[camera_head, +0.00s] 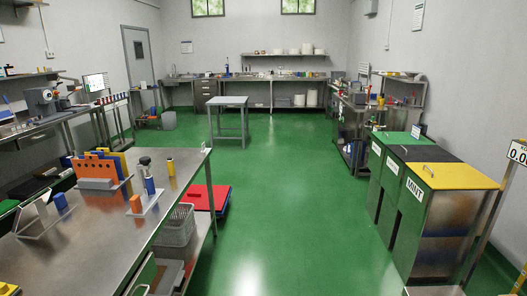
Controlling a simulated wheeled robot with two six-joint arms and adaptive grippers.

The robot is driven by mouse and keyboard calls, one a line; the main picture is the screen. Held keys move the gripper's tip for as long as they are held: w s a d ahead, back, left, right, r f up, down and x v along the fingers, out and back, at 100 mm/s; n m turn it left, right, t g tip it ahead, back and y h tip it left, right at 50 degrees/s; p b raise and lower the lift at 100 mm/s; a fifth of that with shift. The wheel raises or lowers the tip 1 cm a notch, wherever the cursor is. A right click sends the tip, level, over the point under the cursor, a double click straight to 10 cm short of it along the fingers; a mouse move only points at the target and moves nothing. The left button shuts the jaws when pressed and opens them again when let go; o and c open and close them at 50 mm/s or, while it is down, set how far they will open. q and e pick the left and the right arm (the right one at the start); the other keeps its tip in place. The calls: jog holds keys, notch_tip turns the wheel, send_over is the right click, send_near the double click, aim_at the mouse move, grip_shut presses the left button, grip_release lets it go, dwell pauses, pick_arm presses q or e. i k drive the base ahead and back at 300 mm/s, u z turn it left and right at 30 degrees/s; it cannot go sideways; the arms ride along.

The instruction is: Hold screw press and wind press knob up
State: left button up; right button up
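A small blue upright device (227,66) stands on the back bench. It is too small to tell whether it is the screw press, and no knob can be made out on it. A grey machine (41,102) stands on the left-hand bench, and I cannot tell what it is. Neither of my grippers is in view.
A steel table (104,250) with coloured racks fills the near left. Bins with green, black and yellow lids (455,176) stand at the right. A small table (228,101) stands mid-room. The green floor (285,205) between is clear.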

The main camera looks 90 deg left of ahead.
aim_at(145, 160)
jog(key=u, duration=2.95)
jog(key=i, duration=3.55)
jog(key=u, duration=2.8)
